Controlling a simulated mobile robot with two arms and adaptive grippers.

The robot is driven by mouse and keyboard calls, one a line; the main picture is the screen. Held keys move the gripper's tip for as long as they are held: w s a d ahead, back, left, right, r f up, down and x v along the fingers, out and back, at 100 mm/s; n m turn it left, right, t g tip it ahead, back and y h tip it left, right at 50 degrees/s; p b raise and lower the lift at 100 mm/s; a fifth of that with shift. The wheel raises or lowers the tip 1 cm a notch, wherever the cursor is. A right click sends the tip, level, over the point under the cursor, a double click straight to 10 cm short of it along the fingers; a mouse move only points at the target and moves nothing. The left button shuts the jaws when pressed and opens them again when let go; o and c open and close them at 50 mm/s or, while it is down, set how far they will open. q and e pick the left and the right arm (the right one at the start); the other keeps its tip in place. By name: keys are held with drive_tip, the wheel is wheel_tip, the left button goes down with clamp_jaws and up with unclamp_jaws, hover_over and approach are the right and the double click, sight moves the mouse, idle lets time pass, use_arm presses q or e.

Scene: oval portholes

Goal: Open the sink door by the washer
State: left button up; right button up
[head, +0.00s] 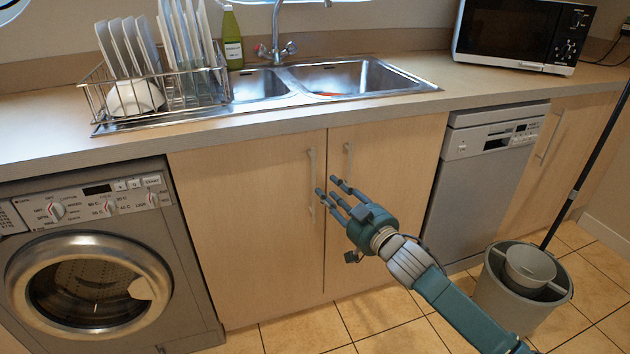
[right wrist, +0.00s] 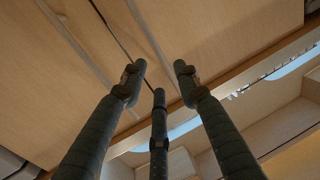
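The sink door by the washer (head: 245,225) is the left of two light wood doors under the sink, and it looks closed. Its slim vertical handle (head: 311,178) is near its right edge, beside the seam with the right-hand door (head: 385,150). My right gripper (head: 330,196) is in front of the seam, its fingertips close to the handle's lower part. In the right wrist view its fingers (right wrist: 158,85) are spread and empty, with the door panels beyond. I cannot tell whether any finger touches the handle. My left gripper is out of view.
The washer (head: 110,260) stands left of the door. A dishwasher (head: 485,180) and a grey mop bucket (head: 500,290) stand to the right. A dish rack (head: 160,95) with plates is on the sink. The tiled floor (head: 300,330) before the doors is clear.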

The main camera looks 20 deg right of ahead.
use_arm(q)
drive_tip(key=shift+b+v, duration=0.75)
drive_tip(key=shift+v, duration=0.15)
use_arm(e)
drive_tip(key=x, duration=0.9)
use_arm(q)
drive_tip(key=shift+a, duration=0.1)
use_arm(e)
clamp_jaws()
